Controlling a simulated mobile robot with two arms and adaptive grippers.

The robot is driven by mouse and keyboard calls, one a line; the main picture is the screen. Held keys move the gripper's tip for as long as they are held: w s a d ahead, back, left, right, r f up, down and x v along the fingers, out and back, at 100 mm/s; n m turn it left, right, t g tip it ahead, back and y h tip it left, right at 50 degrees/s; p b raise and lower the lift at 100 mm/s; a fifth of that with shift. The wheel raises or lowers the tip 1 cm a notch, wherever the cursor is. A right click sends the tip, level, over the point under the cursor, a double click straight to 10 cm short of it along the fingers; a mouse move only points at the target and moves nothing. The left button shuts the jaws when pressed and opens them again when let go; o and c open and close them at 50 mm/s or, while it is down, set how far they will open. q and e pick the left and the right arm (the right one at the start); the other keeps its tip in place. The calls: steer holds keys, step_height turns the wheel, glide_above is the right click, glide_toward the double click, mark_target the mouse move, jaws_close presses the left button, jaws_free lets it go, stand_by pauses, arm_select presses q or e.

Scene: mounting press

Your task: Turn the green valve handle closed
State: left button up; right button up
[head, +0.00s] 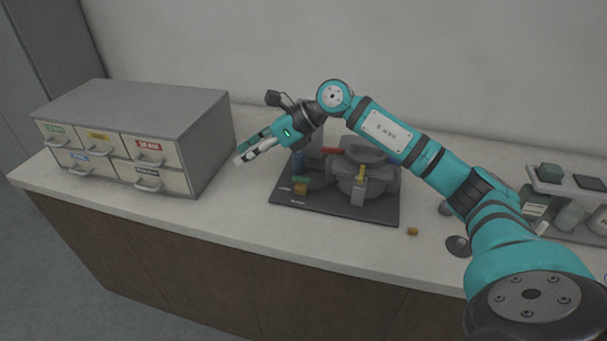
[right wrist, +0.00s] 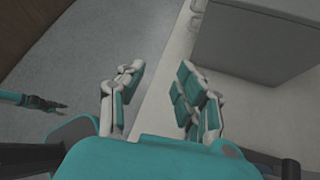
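A small green handle (head: 301,180) shows in the head view at the left of the grey press (head: 347,185), low by a blue post (head: 297,161) and just above a brass-coloured block (head: 300,189). Whether it is turned open or closed is too small to tell. My right gripper (head: 240,155) is up and left of the press, pointing left and apart from the handle. In the right wrist view my right gripper (right wrist: 160,80) has its fingers apart with nothing between them. What looks like my left gripper (right wrist: 48,103) shows small at the left edge there.
A grey drawer cabinet (head: 150,110) stands left on the white counter (head: 235,215). The press also has a red bar (head: 332,150) and a yellow part (head: 361,172). A small brass piece (head: 412,231) and dark disc (head: 458,246) lie right, before a rack (head: 566,190).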

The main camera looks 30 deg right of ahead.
steer(key=s+d+g+h, duration=0.1)
steer(key=d+h, duration=0.4)
steer(key=d, duration=0.8)
steer(key=g+h, duration=0.1)
steer(key=h, duration=0.1)
glide_toward(302, 178)
steer(key=p+x, duration=0.2)
steer(key=x, duration=0.6)
steer(key=shift+w+a+f+p, duration=0.1)
steer(key=shift+w+f+p, duration=0.05)
steer(key=shift+f+p, duration=0.15)
jaws_close()
